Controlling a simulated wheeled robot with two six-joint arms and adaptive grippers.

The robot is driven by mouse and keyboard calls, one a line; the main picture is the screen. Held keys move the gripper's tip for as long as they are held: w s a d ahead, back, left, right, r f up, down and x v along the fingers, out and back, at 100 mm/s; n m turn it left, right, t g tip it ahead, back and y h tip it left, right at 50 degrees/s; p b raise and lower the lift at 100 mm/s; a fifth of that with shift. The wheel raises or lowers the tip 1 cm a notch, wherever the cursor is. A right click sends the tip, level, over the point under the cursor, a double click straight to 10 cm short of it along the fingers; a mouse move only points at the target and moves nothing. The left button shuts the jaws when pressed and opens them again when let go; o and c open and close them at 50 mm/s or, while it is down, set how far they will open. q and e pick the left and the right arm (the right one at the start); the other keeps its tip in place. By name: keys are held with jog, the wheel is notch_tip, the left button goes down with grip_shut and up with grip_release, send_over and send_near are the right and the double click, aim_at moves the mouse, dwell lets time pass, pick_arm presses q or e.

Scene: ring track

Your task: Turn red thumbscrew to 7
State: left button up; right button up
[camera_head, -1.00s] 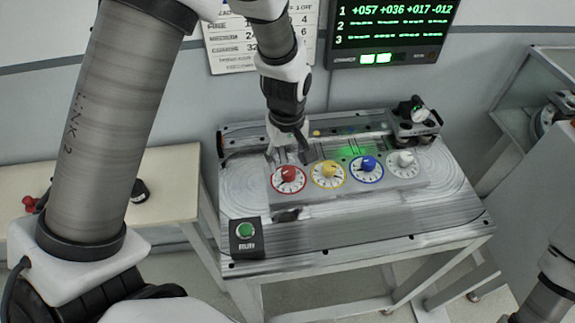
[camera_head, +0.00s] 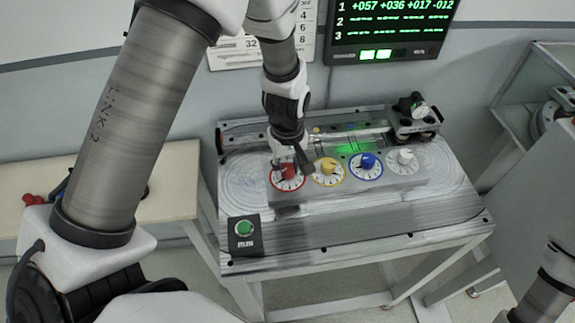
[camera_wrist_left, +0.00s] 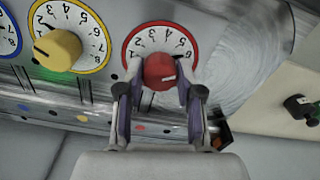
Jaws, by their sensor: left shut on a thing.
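The red thumbscrew (camera_head: 288,171) sits at the centre of a white dial with a red rim, the leftmost dial on the panel in the head view. It also shows in the left wrist view (camera_wrist_left: 160,72), with a short white mark on its side. My left gripper (camera_wrist_left: 159,84) is shut on the red thumbscrew, one finger on each side. In the head view the left gripper (camera_head: 291,164) comes down over the dial from behind. The dial numbers 1 to 6 show in the wrist view; the lower part of the dial is hidden by the fingers. My right gripper is not in view.
Yellow (camera_head: 327,166), blue (camera_head: 367,161) and white (camera_head: 404,157) knobs stand in a row to the right. A green button box (camera_head: 244,232) is at the table's front left. A screen (camera_head: 390,25) with green numbers hangs behind. A small device (camera_head: 415,117) stands at the back right.

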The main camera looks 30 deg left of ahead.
pick_arm(q)
jog(key=shift+s+f+m, duration=0.1)
jog(key=shift+m, duration=0.3)
jog(key=shift+m+p, duration=0.45)
jog(key=shift+m, duration=2.05)
jog(key=o, duration=0.9)
jog(key=shift+o, duration=1.3)
